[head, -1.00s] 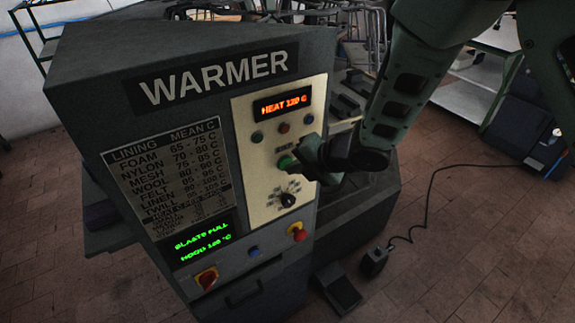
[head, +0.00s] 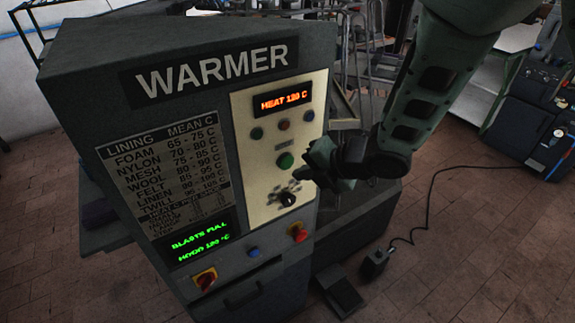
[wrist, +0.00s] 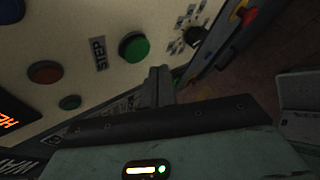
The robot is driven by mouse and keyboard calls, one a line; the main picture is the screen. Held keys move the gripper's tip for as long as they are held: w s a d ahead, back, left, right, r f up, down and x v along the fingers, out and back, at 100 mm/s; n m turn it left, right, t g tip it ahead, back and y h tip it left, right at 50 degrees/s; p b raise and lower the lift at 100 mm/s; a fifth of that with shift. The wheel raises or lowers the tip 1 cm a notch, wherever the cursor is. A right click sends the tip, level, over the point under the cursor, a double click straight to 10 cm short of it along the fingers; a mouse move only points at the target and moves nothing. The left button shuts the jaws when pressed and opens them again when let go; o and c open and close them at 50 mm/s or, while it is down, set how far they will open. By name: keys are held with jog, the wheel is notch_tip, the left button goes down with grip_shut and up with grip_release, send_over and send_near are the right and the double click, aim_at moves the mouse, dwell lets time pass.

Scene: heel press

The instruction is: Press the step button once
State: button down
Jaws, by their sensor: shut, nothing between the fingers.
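The step button is a round green button (head: 285,160) on the cream panel of the grey warmer (head: 150,62). In the wrist view the green button (wrist: 134,46) shows whole, with a STEP label (wrist: 98,53) beside it. My gripper (head: 304,172) is just right of the button in the head view, its fingers shut and empty. In the wrist view the shut fingertips (wrist: 160,80) are near the button, with a small gap visible between them. I cannot tell from these frames whether the button is pressed in.
A black dial (head: 288,199) lies below the button, and smaller round buttons (head: 283,125) lie above it. An orange heat display (head: 283,100) tops the panel. A foot pedal (head: 340,292) and a cabled box (head: 374,263) are on the floor.

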jog(key=shift+s+d+b, duration=0.35)
jog(key=shift+s+d, duration=0.15)
jog(key=shift+s, duration=0.25)
jog(key=shift+s+d+b, duration=0.3)
jog(key=shift+s+d, duration=0.15)
jog(key=shift+s, duration=0.35)
jog(key=s+d+b, duration=0.4)
jog(key=s+b, duration=0.1)
jog(key=shift+s, duration=0.3)
jog(key=s+d+r+m+g+h, duration=0.1)
jog(key=s+d+m+g+h, duration=0.1)
jog(key=s+m, duration=0.6)
jog(key=s+d+r+m+g+h, duration=0.2)
jog(key=s+m, duration=0.7)
jog(key=m, duration=0.7)
jog(key=d+g+h, duration=0.1)
jog(key=d+h, duration=0.1)
jog(key=h, duration=0.1)
jog(key=shift+h+b, duration=0.3)
